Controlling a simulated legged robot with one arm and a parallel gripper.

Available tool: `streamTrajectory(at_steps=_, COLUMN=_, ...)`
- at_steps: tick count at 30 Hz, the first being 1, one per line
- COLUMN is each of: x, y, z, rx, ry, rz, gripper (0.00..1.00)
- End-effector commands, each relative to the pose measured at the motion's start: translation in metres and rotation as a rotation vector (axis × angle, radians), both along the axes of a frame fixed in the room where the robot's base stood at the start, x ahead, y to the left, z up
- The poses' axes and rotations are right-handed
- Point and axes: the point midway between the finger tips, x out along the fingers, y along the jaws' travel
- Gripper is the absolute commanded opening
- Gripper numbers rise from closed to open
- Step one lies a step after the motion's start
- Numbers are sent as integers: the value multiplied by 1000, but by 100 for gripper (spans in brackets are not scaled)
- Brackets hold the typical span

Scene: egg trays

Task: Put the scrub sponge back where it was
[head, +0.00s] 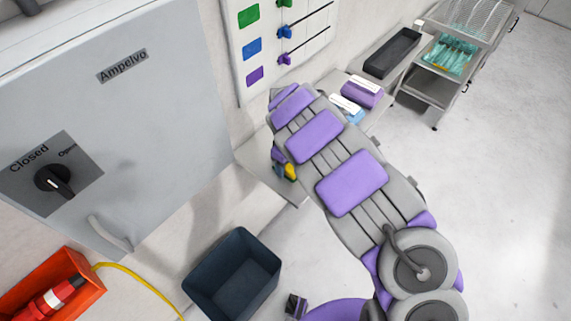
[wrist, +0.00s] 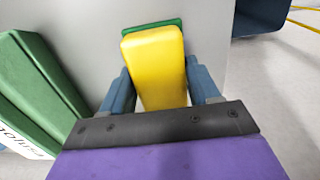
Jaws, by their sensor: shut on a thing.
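The scrub sponge (wrist: 153,65) is a yellow block with a green layer on its far side. It stands between the two blue fingers of my gripper (wrist: 158,88), which is shut on it. In the head view the sponge (head: 290,172) shows as a small yellow patch with a bit of green beside it. There my gripper (head: 283,166) is at the far end of my purple and grey arm, over a grey shelf or tabletop (head: 257,172). The arm partly hides the gripper and sponge. I cannot tell whether the sponge touches the surface.
A green object with a white label (wrist: 38,85) is close at left in the wrist view. A dark bin (head: 233,275) stands on the floor. A grey cabinet (head: 160,120) is at left. Purple and white items (head: 362,92) and a black tray (head: 392,53) lie beyond my arm.

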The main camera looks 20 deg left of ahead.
Motion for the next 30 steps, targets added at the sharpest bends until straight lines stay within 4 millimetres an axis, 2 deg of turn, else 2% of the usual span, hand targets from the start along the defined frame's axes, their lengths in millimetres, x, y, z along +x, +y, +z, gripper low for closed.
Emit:
streamTrajectory(at_steps=6, x=0, y=5, z=-2, rx=-6, ry=-1, rz=1, gripper=28)
streamTrajectory(at_steps=7, x=0, y=6, z=-2, rx=-6, ry=-1, rz=1, gripper=64)
streamTrajectory(at_steps=14, x=0, y=6, z=-2, rx=-6, ry=-2, rz=0, gripper=86)
streamTrajectory(at_steps=30, x=0, y=5, z=-2, rx=-5, ry=-1, rz=0, gripper=86)
